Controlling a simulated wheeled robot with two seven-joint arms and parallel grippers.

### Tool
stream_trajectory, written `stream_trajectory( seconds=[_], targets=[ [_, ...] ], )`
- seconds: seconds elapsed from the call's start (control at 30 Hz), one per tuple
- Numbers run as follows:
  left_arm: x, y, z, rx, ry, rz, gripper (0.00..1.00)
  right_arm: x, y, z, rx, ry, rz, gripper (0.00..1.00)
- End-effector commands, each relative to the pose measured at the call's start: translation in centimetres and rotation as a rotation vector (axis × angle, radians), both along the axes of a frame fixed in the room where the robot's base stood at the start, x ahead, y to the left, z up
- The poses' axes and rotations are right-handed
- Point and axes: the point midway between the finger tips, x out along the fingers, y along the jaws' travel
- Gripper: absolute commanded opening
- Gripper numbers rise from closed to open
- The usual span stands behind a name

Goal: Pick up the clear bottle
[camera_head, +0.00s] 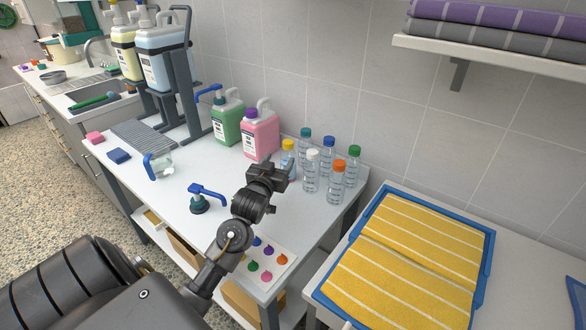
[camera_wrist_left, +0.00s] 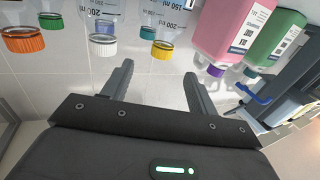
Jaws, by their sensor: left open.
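Several small clear bottles with measuring marks stand in a group on the grey-white table (camera_head: 160,195). Their caps are orange (camera_head: 336,187), white (camera_head: 311,172), yellow (camera_head: 288,160), green (camera_head: 352,165), blue (camera_head: 327,155) and teal (camera_head: 305,145). My left gripper (camera_head: 282,176) is open and empty, in front of the group near the yellow-capped bottle. In the left wrist view, which looks upside down, the yellow-capped bottle (camera_wrist_left: 165,40) and teal-capped bottle (camera_wrist_left: 150,20) show beyond the gap between the open fingers (camera_wrist_left: 158,82). My right gripper is out of view.
A pink jug (camera_head: 262,137) and a green jug (camera_head: 228,120) stand left of the bottles. A blue-handled pump (camera_head: 200,200) and a card of coloured dots (camera_head: 265,262) lie nearer. A blue tray (camera_head: 366,222) with yellow towels is at right.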

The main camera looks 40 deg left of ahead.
Motion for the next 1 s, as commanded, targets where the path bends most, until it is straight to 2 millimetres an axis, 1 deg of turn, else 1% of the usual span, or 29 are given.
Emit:
stream_trajectory(
  seconds=[0.1,0.17,0.4,0.5,0.77,1.0],
  targets=[
    [0.0,0.2,0.0,0.0,0.0,0.002,0.59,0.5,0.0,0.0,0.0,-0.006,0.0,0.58],
    [0.5,0.4,0.0,0.001,0.0,0.003,0.59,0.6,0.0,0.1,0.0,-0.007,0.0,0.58],
    [3.9,1.7,0.0,-0.001,0.001,0.003,0.59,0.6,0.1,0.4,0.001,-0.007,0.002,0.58],
    [4.9,2.0,0.0,0.0,0.0,0.001,0.59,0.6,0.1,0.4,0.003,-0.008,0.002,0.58],
    [5.8,2.2,0.0,0.0,0.001,0.0,0.59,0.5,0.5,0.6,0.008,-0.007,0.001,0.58],
    [8.9,3.5,-0.2,0.0,0.001,0.001,0.59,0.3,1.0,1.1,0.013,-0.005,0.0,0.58]
  ],
)
